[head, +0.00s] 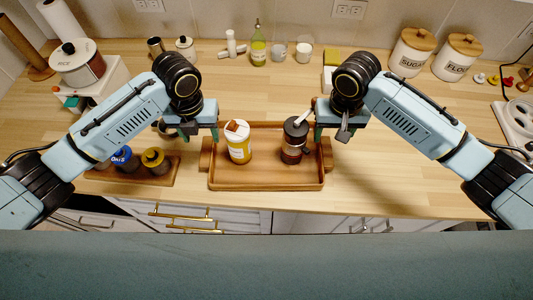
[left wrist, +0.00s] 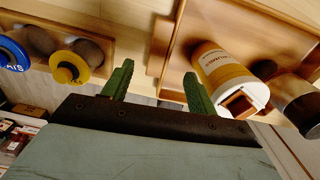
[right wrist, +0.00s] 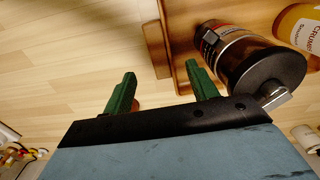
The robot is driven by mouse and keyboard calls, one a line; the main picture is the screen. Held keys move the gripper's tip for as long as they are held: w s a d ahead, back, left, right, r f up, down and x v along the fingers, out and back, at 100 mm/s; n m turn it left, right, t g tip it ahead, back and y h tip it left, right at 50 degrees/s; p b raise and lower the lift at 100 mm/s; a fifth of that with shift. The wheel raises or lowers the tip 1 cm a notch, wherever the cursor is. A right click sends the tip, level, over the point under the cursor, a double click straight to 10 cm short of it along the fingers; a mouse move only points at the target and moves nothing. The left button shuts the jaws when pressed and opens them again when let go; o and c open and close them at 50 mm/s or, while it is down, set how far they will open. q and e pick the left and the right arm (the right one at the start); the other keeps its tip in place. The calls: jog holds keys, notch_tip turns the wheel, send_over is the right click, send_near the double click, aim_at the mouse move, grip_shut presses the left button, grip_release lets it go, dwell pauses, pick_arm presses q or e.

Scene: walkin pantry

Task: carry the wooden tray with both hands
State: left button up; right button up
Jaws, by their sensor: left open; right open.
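The wooden tray (head: 265,186) lies on the counter near its front edge, with a handle at each short end. On it stand a yellow-and-white container (head: 239,146) with a brown piece on top and a dark glass jar (head: 294,150) with a black lid. My left gripper (head: 200,141) is open above the tray's left end; in the left wrist view the left handle (left wrist: 159,48) shows beyond and between its green fingers. My right gripper (head: 328,134) is open above the right end; the right handle (right wrist: 155,48) shows between its fingers. Neither gripper visibly touches the tray.
A wooden board (head: 132,176) with several small jars sits left of the tray. SUGAR (head: 411,53) and FLOUR (head: 458,57) canisters, a green bottle (head: 258,47) and a RICE cooker-like pot (head: 78,66) stand farther back. The counter right of the tray is clear.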

aim_at(207, 150)
pick_arm(q)
notch_tip(207, 150, down, 7)
jog(key=shift+w+r, duration=0.1)
pick_arm(e)
notch_tip(207, 150, down, 7)
jog(key=shift+w+r, duration=0.1)
pick_arm(q)
jog(key=shift+c, duration=0.2)
pick_arm(e)
jog(key=shift+c, duration=0.2)
pick_arm(q)
jog(key=c, duration=1.2)
pick_arm(e)
jog(key=c, duration=1.2)
pick_arm(q)
grip_shut()
pick_arm(e)
grip_shut()
